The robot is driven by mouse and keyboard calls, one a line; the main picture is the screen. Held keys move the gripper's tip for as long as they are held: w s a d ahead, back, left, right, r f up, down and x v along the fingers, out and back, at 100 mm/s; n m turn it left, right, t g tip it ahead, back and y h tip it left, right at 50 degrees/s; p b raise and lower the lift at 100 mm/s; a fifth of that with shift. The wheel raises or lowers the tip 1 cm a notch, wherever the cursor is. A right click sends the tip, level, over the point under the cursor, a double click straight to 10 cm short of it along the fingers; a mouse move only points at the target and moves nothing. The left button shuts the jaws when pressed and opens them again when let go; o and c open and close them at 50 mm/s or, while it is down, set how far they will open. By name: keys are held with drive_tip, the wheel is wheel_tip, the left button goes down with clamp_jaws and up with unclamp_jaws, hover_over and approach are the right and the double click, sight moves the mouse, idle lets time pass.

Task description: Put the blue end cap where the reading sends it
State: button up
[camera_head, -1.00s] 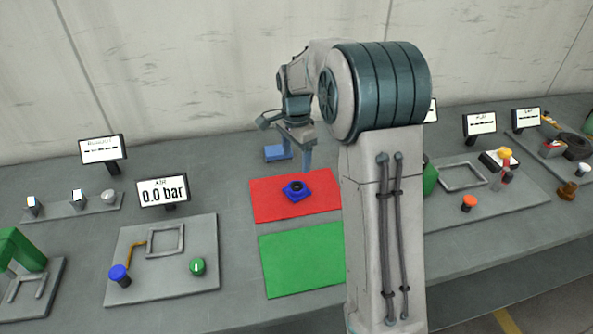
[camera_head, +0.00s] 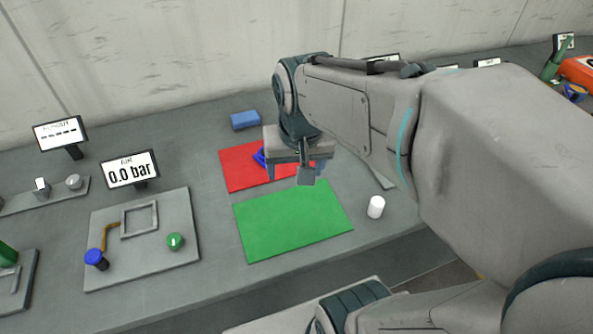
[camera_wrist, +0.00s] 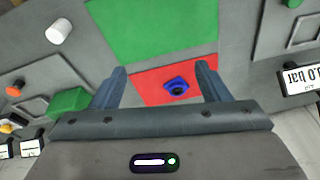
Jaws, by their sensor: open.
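The blue end cap (camera_head: 259,157) lies on the red mat (camera_head: 238,172), partly hidden behind my gripper in the head view. In the wrist view the whole cap (camera_wrist: 177,86), with its dark round centre, shows on the red mat between the lines of my fingers. My gripper (camera_head: 306,172) is open and empty, raised above the area where the red and green mats meet. The green mat (camera_head: 290,222) is bare. The AIR display (camera_head: 130,170) reads 0.0 bar. A second display (camera_head: 60,134) shows only dashes.
A plate with a square frame, a blue knob (camera_head: 96,258) and a green button (camera_head: 175,242) stands left of the mats. A blue block (camera_head: 245,119) lies behind the red mat. A white cylinder (camera_head: 376,207) stands right of the green mat.

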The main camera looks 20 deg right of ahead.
drive_tip(key=s, duration=0.1)
drive_tip(key=s+f+n, duration=0.1)
drive_tip(key=s, duration=0.1)
drive_tip(key=s+n, duration=0.1)
drive_tip(key=shift+s+f, duration=0.3)
drive_tip(key=shift+f, duration=0.05)
drive_tip(key=shift+d, duration=0.1)
idle(0.8)
